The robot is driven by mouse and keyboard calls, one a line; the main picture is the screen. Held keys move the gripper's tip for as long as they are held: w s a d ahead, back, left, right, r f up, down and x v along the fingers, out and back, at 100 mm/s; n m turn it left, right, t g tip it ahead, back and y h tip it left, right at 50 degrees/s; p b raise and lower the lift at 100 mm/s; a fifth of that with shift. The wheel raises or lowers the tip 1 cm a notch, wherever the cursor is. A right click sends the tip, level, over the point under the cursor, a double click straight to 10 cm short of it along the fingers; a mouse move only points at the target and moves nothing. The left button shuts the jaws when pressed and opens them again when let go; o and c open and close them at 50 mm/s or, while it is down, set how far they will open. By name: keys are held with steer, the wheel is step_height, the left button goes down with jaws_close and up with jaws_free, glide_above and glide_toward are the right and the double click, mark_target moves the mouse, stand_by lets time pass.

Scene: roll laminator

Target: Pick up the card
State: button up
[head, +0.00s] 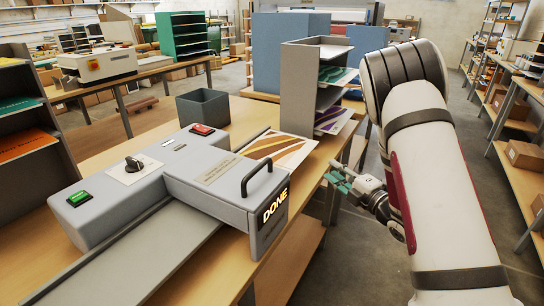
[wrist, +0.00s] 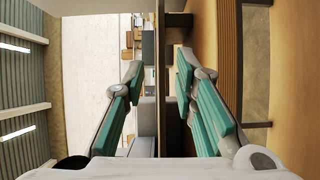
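The card (head: 278,150), white with brown, orange and purple stripes, lies flat at the back end of the grey laminator (head: 215,180), near the table's right edge. A lit "DONE" sign (head: 274,206) shows on the laminator's front. My gripper (head: 338,177) is off the right edge of the table, to the right of the card and apart from it. In the wrist view its two green-padded fingers (wrist: 160,85) are spread with a gap between them. I cannot make out the card clearly in that view.
A grey rack (head: 298,90) holding several coloured sheets stands just behind the card. A dark open bin (head: 203,107) stands behind the laminator. The wooden table (head: 115,148) ends close to my gripper, with open floor to its right.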

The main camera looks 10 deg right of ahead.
glide_toward(307, 151)
steer(key=x, duration=0.4)
steer(key=shift+w+f, duration=0.25)
steer(key=shift+f, duration=0.15)
steer(key=shift+r+x, duration=0.15)
steer(key=shift+x, duration=1.3)
steer(key=shift+r+x, duration=0.15)
steer(key=shift+x, duration=1.25)
steer(key=shift+c, duration=0.2)
jaws_close()
